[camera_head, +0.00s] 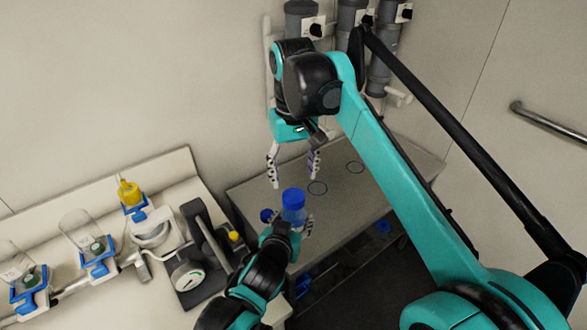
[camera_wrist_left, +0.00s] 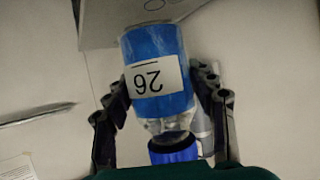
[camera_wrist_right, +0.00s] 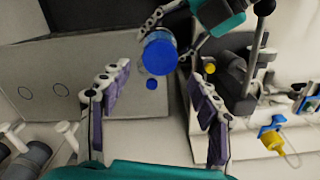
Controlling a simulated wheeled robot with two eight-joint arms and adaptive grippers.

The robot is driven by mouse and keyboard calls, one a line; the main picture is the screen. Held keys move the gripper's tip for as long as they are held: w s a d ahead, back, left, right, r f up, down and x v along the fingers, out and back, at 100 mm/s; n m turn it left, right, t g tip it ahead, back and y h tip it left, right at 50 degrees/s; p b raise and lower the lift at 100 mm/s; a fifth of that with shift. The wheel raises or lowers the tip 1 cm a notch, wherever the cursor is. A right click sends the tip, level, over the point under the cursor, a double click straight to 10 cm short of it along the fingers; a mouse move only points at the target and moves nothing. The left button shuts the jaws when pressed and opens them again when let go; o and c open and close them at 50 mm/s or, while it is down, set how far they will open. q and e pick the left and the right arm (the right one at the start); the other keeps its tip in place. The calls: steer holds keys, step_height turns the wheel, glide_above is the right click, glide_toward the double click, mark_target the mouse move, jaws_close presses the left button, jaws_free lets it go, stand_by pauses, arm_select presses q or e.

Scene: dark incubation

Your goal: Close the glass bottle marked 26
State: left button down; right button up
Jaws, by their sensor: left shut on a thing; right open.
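The glass bottle marked 26 (camera_wrist_left: 160,75) is between my left fingers, its label upside down in the left wrist view. Its lower part looks blue, with clear glass toward the neck. A blue cap-like piece (camera_wrist_left: 173,150) shows at the neck end; I cannot tell whether it is seated. In the head view the bottle (camera_head: 293,215) has a blue top, also seen from above in the right wrist view (camera_wrist_right: 159,57). My left gripper (camera_head: 291,224) is shut on the bottle. My right gripper (camera_head: 294,182) is open and empty above it. A small blue disc (camera_head: 266,215) lies beside the bottle.
The grey table (camera_head: 375,185) has ring marks and clear room right of the bottle. A bench at the left holds a dark device (camera_head: 205,250), blue holders (camera_head: 100,264) and a yellow item (camera_head: 130,192). Grey cylinders (camera_head: 385,65) hang on the back wall.

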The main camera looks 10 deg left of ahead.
mark_target(294, 195)
steer(key=n, duration=0.1)
steer(key=r+n, duration=0.1)
steer(key=n, duration=0.1)
steer(key=shift+r, duration=0.15)
steer(key=shift+f, duration=4.05)
steer(key=c, duration=1.2)
steer(key=o, duration=1.4)
steer(key=shift+c, duration=0.2)
